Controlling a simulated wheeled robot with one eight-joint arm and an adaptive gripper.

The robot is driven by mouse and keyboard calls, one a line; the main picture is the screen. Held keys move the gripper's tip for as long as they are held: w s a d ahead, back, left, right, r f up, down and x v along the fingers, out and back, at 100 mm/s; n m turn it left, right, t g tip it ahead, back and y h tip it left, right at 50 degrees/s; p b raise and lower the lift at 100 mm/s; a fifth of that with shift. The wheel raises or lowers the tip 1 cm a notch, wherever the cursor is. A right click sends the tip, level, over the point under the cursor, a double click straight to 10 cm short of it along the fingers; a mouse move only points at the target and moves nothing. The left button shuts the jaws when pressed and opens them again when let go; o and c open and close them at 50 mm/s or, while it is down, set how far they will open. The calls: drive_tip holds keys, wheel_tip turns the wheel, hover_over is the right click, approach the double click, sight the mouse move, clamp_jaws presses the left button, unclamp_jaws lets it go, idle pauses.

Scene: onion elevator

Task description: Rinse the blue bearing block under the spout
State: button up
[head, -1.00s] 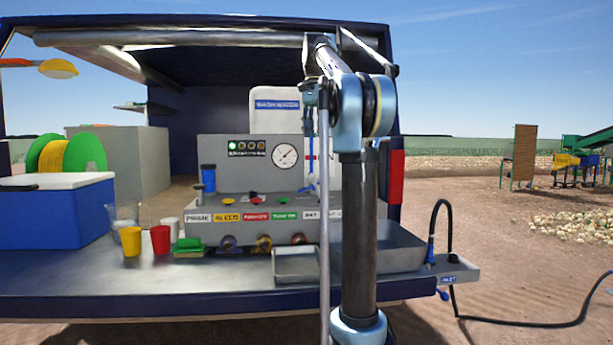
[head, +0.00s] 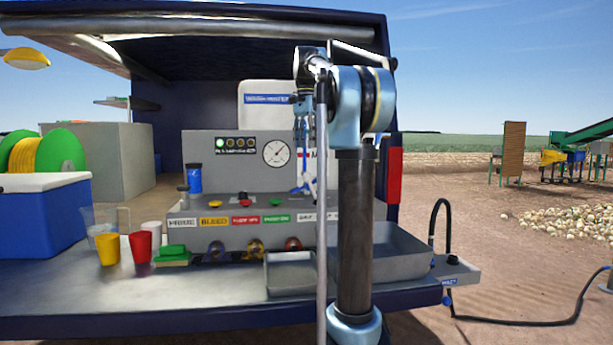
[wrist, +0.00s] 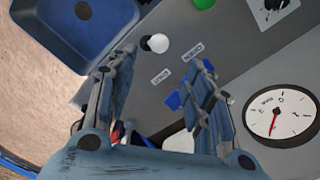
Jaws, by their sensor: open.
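I cannot pick out the blue bearing block for sure in either view. My gripper (head: 306,182) hangs in front of the panel, left of my column. In the wrist view my gripper's two blue-grey fingers (wrist: 164,92) stand apart with nothing seen held between them. A small blue patch (wrist: 173,100) shows beyond the fingers; I cannot tell what it belongs to. The black gooseneck spout (head: 441,207) rises at the right end of the bench, beside the metal basin (head: 405,265). The basin shows in the wrist view (wrist: 120,15) at upper left.
A grey control panel (head: 230,150) with a round gauge (head: 276,153) stands on the bench. A shallow tray (head: 290,290) sits left of the basin. Yellow (head: 106,249) and red (head: 141,247) cups, a green sponge (head: 172,251) and a blue cooler (head: 45,225) stand left.

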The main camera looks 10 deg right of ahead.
hover_over(312, 189)
drive_tip(key=a, duration=0.2)
drive_tip(key=f, duration=0.7)
drive_tip(key=w+f, duration=0.1)
drive_tip(key=f, duration=0.3)
drive_tip(key=shift+d+f, duration=0.15)
drive_tip(key=shift+f, duration=0.15)
drive_tip(key=shift+c, duration=0.2)
clamp_jaws()
